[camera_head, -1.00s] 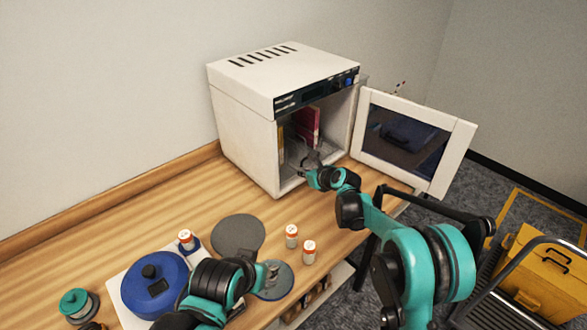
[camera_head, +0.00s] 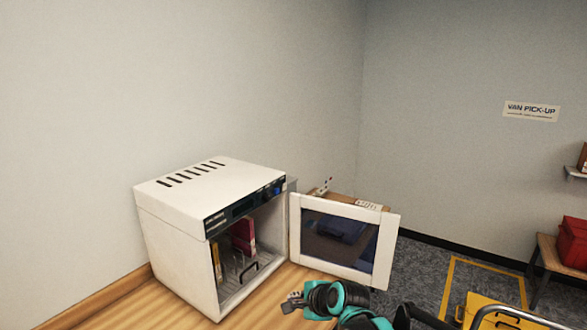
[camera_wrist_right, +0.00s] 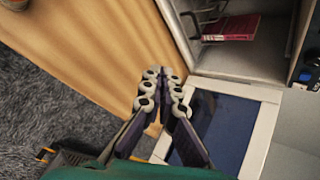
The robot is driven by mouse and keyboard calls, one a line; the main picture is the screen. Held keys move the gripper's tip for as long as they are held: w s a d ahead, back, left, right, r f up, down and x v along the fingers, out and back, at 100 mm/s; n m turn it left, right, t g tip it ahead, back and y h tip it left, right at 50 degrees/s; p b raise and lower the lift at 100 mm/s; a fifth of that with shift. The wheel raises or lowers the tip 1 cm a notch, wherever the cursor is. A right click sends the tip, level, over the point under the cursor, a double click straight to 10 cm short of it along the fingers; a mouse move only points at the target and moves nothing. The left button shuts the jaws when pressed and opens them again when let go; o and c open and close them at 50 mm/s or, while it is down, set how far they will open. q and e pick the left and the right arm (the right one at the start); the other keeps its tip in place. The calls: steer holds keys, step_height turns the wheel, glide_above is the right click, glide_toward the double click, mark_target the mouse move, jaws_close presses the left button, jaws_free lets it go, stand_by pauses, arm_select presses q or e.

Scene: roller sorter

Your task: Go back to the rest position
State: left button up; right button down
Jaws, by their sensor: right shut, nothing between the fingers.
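My right gripper (camera_head: 292,302) is in front of the open white cabinet (camera_head: 180,245), outside its opening, low in the head view. In the right wrist view its fingers (camera_wrist_right: 160,90) are shut together with nothing between them, above the wooden table edge. The cabinet holds a red item (camera_head: 243,236) standing upright on a rack, with a dark handle-like loop (camera_head: 249,271) in front of it. My left gripper is not in view.
The cabinet door (camera_head: 340,240) stands swung open to the right, close to my right arm. The wooden table (camera_head: 120,305) runs along the wall. A yellow case (camera_head: 495,315) and a metal rail are at the lower right. A red box (camera_head: 573,242) sits on a bench at far right.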

steer(key=s+d+f+n+h, duration=0.2)
steer(key=s+d+n, duration=0.6)
steer(key=s, duration=0.4)
steer(key=s+d+f+n+g+h, duration=0.1)
steer(key=s+d+f+n+h, duration=0.1)
steer(key=s+d+n, duration=0.6)
steer(key=s+d+h, duration=0.1)
steer(key=s, duration=0.4)
steer(key=shift+s+d+f, duration=0.15)
steer(key=shift+s+d, duration=0.05)
steer(key=shift+d, duration=0.15)
